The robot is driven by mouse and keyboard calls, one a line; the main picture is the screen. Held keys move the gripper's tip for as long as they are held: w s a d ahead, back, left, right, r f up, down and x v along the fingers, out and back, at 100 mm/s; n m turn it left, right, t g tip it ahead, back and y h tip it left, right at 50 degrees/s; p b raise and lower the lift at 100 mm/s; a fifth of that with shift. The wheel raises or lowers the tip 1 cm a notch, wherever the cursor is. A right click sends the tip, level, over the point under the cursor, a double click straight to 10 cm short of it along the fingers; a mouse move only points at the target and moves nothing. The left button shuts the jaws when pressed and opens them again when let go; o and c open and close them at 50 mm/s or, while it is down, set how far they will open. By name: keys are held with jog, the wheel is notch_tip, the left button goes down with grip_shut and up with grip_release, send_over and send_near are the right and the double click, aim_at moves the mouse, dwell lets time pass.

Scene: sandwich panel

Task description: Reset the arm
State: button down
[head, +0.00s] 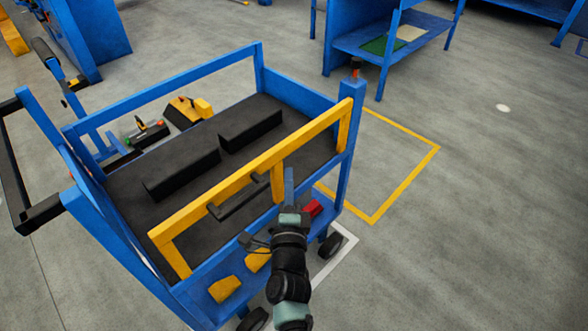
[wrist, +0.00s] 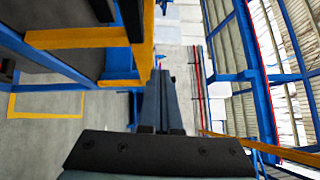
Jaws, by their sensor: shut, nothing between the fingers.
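My gripper (head: 289,186) points up the picture in the head view, in front of the right part of the blue cart. Its fingers are together with nothing between them; in the wrist view the closed fingers (wrist: 161,100) stand in the middle. The cart's yellow gate bar (head: 235,195), with a black handle (head: 240,198), lies just left of my gripper in the head view. I cannot tell the exact gap between them. In the wrist view a yellow bar (wrist: 75,38) and blue cart frame show close on the left.
The blue cart (head: 355,120) carries two long black blocks (head: 182,174) (head: 250,131) on its dark deck. Yellow items (head: 224,288) and a red item (head: 313,208) sit on its lower shelf. A blue shelf unit (head: 345,45) stands behind. Floor on the right (head: 480,220) is clear.

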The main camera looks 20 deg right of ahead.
jog(key=p+v, duration=0.1)
jog(key=v, duration=0.6)
jog(key=shift+s+a, duration=0.3)
jog(key=w+a+r+n+t+y, duration=0.2)
jog(key=a+r+n, duration=0.15)
jog(key=r, duration=0.75)
jog(key=w+a+r+n+t+y, duration=0.25)
jog(key=r+n, duration=0.25)
jog(key=r, duration=0.5)
jog(key=w+a+r+n+t+y, duration=0.15)
jog(key=a+r+n, duration=0.3)
jog(key=r, duration=0.65)
jog(key=s+a+r+n+t+p, duration=0.1)
jog(key=s+r+n, duration=0.3)
jog(key=r, duration=0.5)
jog(key=s+a+r+n+t+y+p, duration=0.1)
jog(key=s+a+r+n+t, duration=0.15)
jog(key=s+r, duration=0.5)
jog(key=s+r+n+t+p, duration=0.1)
jog(key=s+r+n, duration=0.3)
jog(key=r, duration=0.7)
notch_tip(320, 180, up, 11)
jog(key=p, duration=1.1)
jog(key=shift+a, duration=0.3)
